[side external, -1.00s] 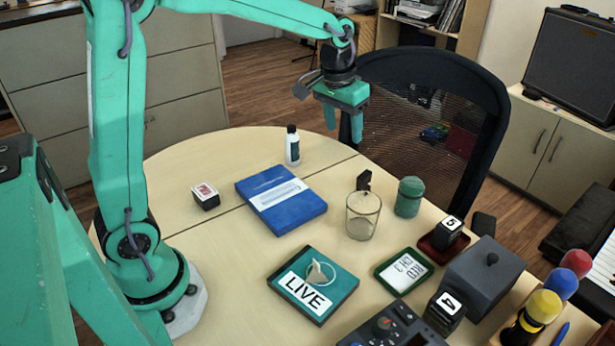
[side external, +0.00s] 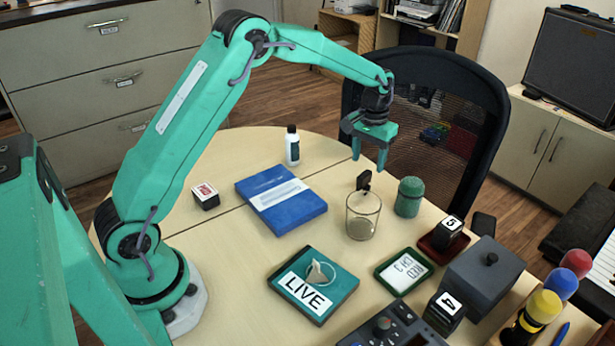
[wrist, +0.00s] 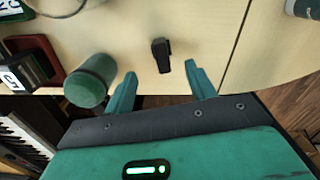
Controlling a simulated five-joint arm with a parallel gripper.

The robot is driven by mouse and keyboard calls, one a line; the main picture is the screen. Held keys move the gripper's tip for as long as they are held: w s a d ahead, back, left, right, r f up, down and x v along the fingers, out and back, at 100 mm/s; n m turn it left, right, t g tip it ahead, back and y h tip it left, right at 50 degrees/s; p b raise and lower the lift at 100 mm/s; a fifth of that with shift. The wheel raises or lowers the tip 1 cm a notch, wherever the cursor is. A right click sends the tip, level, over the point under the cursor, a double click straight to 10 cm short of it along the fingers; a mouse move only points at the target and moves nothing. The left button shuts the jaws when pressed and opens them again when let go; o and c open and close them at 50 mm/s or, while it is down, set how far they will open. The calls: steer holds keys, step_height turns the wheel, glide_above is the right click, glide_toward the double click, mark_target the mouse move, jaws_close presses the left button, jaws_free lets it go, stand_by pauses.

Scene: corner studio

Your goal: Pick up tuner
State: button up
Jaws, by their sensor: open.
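The tuner (side external: 364,180) is a small black clip-like piece on the table. It stands just behind a clear glass (side external: 363,215) in the side view. My gripper (side external: 369,157) is open and empty, above the tuner and apart from it, with its fingers pointing down. In the wrist view the tuner (wrist: 161,54) lies between the lines of the two fingers, just beyond the open fingertips of my gripper (wrist: 159,70). Nothing hides the tuner in the wrist view.
A green cylinder (side external: 409,197) stands close right of the glass; it also shows beside a finger in the wrist view (wrist: 86,82). A blue book (side external: 281,200) lies to the left. A white bottle (side external: 292,148) stands behind it. A chair (side external: 430,110) is behind the table edge.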

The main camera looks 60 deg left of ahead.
mark_target(365, 174)
steer(key=shift+a+f, duration=0.15)
steer(key=shift+f, duration=3.8)
steer(key=c, duration=1)
steer(key=shift+r, duration=0.2)
steer(key=shift+r, duration=0.55)
steer(key=r, duration=0.3)
steer(key=shift+s+d+r, duration=0.1)
steer(key=shift+s+d, duration=0.05)
steer(key=shift+d, duration=0.15)
steer(key=s+d+r, duration=0.1)
steer(key=d+r, duration=0.1)
steer(key=d, duration=0.1)
steer(key=s+d+r, duration=0.2)
steer(key=d, duration=0.1)
steer(key=s+d+r, duration=0.2)
steer(key=d, duration=0.1)
steer(key=shift+s+d+r, duration=0.15)
steer(key=shift+d+r, duration=0.1)
steer(key=shift+d, duration=0.15)
